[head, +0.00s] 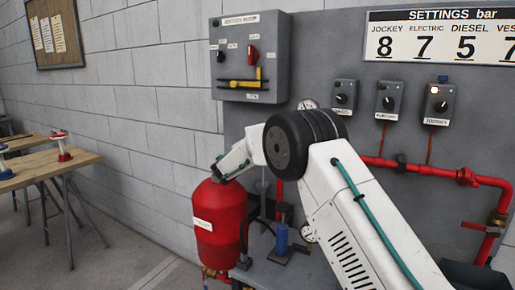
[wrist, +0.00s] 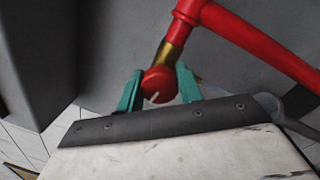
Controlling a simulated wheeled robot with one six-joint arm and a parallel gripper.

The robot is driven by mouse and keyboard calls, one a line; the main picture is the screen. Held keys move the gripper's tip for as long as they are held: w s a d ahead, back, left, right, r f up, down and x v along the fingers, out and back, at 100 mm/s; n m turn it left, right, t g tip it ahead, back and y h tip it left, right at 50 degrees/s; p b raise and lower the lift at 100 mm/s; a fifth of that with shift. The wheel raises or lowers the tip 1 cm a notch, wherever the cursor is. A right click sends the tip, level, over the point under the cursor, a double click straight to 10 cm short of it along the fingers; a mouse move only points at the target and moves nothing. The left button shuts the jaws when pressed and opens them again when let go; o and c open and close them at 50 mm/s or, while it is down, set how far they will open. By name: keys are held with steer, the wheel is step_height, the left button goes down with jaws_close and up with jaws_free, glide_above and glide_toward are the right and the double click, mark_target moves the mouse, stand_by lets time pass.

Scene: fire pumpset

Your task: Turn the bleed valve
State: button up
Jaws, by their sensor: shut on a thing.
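The bleed valve (wrist: 157,83) shows in the wrist view as a round red knob with a pale line on its face. It sits at the end of a brass stem (wrist: 171,52) on a red pipe (wrist: 250,38). My gripper (wrist: 159,74) has one green finger on each side of the knob and is shut on it. In the head view, my arm reaches behind the red tank (head: 219,215), and the gripper and the valve are hidden there.
A grey control box (head: 249,57) and several small switch boxes hang on the panel above my arm. Red pipework (head: 400,167) runs along the right. A wooden table (head: 45,160) stands at the left, with open floor between it and the tank.

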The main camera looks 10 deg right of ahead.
steer(key=o, duration=1)
steer(key=shift+a, duration=0.1)
steer(key=v, duration=0.7)
steer(key=shift+s+a, duration=0.2)
steer(key=shift+s, duration=0.1)
